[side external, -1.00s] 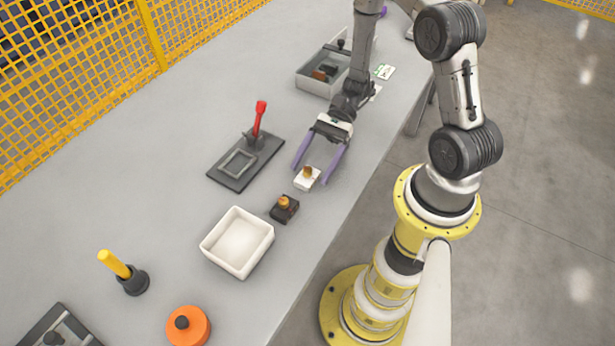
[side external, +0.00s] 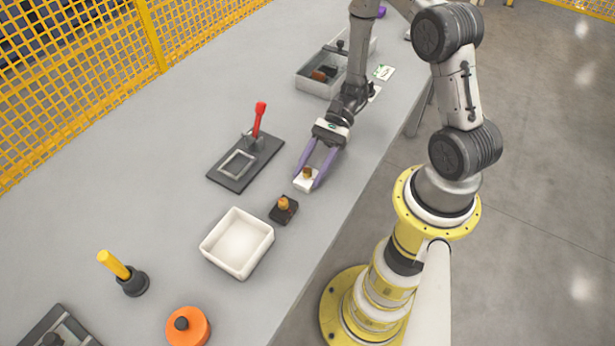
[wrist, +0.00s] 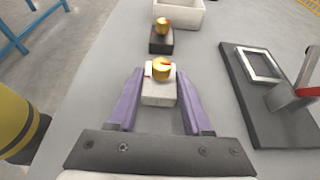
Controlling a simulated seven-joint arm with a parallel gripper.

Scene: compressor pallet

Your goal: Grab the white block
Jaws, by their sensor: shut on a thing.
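The white block (side external: 303,184) with a brass-coloured knob on top sits on the grey table in the side external view. My gripper (side external: 307,178) has its purple fingers closed against the block's two sides. In the wrist view the white block (wrist: 159,93) stands between the purple fingertips of my gripper (wrist: 160,84), its knob upright. The block appears to rest on the table.
A dark block (side external: 284,209) with a similar knob lies just beyond, then an open white bin (side external: 238,243). A dark fixture plate (side external: 236,178) with a red-handled clamp (side external: 259,118) is nearby. A grey tray (side external: 318,86) stands behind my arm.

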